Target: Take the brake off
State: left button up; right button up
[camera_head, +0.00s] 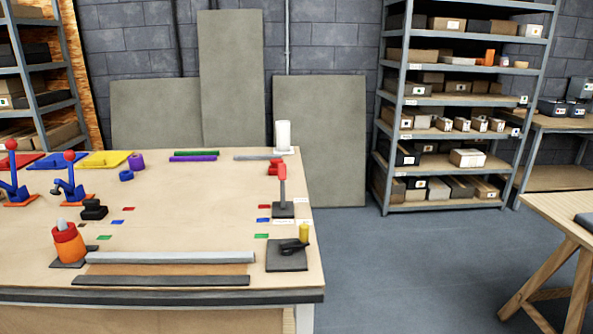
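I cannot tell which thing is the brake. An upright lever with a red handle (282,172) stands on a dark base at the table's right edge. In front of it, a black lever with a yellow upright knob (303,234) sits on a dark square plate (286,262). On the left, a blue lever with a red ball (70,182) stands on an orange base, and a similar blue lever (13,178) stands further left. An orange and red knob-like part (67,246) is at the front left. Neither gripper is in view.
The wooden table (190,212) has a long grey bar (170,257) and a dark strip (160,281) along its front. Red, blue and yellow (104,159) plates and a white cylinder (283,134) are at the back.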

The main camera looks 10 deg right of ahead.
aim_at(282, 172)
jog(key=i+l, duration=0.15)
jog(key=l, duration=0.15)
jog(key=i+l+u, duration=0.1)
jog(key=l, duration=0.2)
jog(key=i+l, duration=0.15)
jog(key=l, duration=0.2)
jog(key=i+l+u, duration=0.1)
jog(key=l, duration=0.2)
